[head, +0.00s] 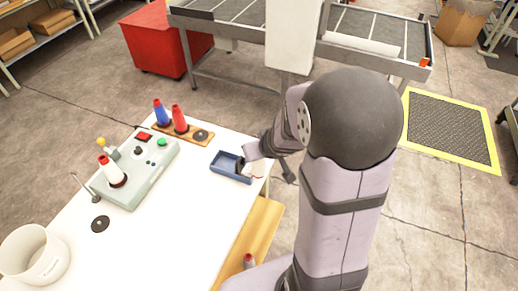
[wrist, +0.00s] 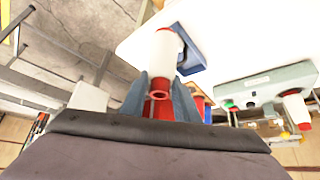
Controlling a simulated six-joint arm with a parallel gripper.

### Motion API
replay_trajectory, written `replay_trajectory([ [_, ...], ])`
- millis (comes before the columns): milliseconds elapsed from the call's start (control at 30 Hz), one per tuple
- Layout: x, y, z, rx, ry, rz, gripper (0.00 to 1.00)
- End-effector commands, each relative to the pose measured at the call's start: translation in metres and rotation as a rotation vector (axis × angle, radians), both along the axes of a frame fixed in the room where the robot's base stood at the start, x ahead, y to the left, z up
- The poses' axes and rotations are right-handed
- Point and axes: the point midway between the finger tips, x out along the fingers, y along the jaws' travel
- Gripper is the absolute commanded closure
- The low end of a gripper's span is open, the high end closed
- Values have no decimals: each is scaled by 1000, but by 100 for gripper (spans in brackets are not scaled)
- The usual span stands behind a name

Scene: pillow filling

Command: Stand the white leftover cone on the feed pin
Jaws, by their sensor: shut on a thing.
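My gripper (wrist: 160,98) is shut on a white cone (wrist: 167,55) with red ends, one finger on each side of it. In the head view my gripper (head: 243,164) is at the right end of a blue tray (head: 217,169), and my wrist hides most of the held cone. A second white cone (head: 113,174) with a red tip stands on the grey-green machine (head: 142,186); it also shows in the wrist view (wrist: 295,108). I cannot make out for certain which support is the feed pin.
A wooden board (head: 190,133) carries a blue cone (head: 161,113), a red cone (head: 179,119) and an empty black disc (head: 201,135). Another black disc (head: 100,224) lies near a white bin (head: 35,257). The front middle of the white table (head: 165,235) is clear.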

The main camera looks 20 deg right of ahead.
Motion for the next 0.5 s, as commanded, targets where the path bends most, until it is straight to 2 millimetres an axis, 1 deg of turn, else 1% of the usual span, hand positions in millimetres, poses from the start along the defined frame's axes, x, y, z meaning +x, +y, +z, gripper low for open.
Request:
replay_trajectory([
  [33,1,3,7,0,-4,0,100],
  [300,6,25,25,-14,-12,11,100],
  [500,4,43,35,-17,0,21,100],
])
